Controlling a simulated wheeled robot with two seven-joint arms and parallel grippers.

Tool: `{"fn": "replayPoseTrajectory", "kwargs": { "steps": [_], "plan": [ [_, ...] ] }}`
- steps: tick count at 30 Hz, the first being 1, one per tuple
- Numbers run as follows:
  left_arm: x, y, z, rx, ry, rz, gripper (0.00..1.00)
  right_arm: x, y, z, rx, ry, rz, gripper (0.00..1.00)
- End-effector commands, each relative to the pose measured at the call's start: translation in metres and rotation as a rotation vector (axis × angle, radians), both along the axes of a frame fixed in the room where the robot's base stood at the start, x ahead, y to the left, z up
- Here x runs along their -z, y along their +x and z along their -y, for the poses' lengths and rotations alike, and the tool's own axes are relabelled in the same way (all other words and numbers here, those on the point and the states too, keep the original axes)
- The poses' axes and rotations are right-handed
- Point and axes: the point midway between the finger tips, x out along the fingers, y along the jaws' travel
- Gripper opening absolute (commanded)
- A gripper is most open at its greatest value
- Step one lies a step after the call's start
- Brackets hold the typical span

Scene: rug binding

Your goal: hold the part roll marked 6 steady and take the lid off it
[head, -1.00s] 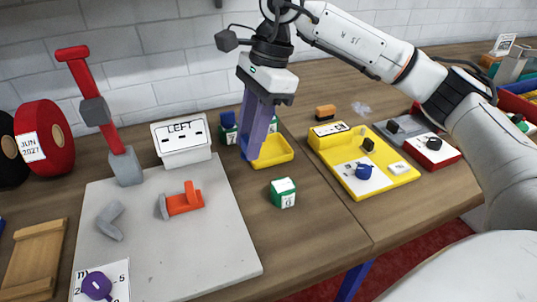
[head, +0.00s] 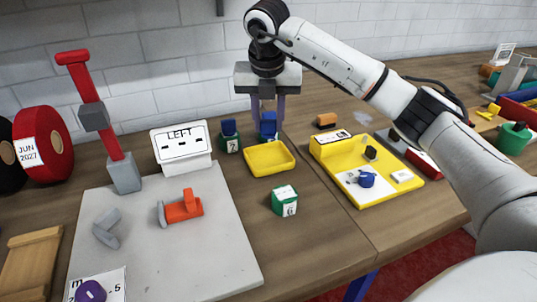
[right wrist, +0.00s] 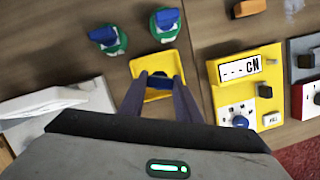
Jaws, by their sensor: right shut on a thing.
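The part roll marked 6 (head: 285,201) is a small green and white block standing on the table right of the grey board. No blue lid shows on its top, and no gripper touches it. My right gripper (head: 268,124) is shut on a blue lid (right wrist: 158,82), held between its two purple fingers. In the right wrist view the lid shows against the yellow tray (right wrist: 153,95), which also shows in the head view (head: 270,170). How high the lid is above the tray is hard to tell. My left gripper is not in view.
Part roll 7 (head: 229,138), with a blue lid, stands behind the tray; another blue-lidded roll (right wrist: 165,24) is beside it. A white LEFT box (head: 182,148) and a yellow device (head: 375,170) flank the area. Table around roll 6 is clear.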

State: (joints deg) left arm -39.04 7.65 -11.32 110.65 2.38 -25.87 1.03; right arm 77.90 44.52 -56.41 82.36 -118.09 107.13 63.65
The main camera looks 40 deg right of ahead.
Motion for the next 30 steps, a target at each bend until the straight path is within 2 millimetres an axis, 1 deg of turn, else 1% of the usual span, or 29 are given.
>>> {"fn": "replayPoseTrajectory", "kwargs": {
  "steps": [1,4,11,17,28,29,30],
  "plan": [
    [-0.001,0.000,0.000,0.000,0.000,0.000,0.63,0.012,-0.001,0.001,0.000,-0.002,-0.005,0.03],
    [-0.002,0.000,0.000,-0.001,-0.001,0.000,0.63,0.029,-0.001,0.001,-0.002,-0.002,-0.004,0.03],
    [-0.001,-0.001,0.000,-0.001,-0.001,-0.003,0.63,0.047,-0.001,0.000,-0.004,0.000,-0.002,0.03],
    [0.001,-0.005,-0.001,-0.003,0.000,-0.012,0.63,0.075,-0.001,0.000,-0.004,0.000,-0.003,0.03],
    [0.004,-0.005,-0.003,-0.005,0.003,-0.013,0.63,0.081,-0.001,0.000,-0.005,0.000,-0.001,0.03],
    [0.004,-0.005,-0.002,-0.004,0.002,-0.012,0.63,0.081,-0.001,0.000,-0.005,0.000,0.000,0.32],
    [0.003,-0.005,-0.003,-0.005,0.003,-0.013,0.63,0.080,-0.001,0.000,-0.005,0.000,0.000,0.39]
  ]
}}
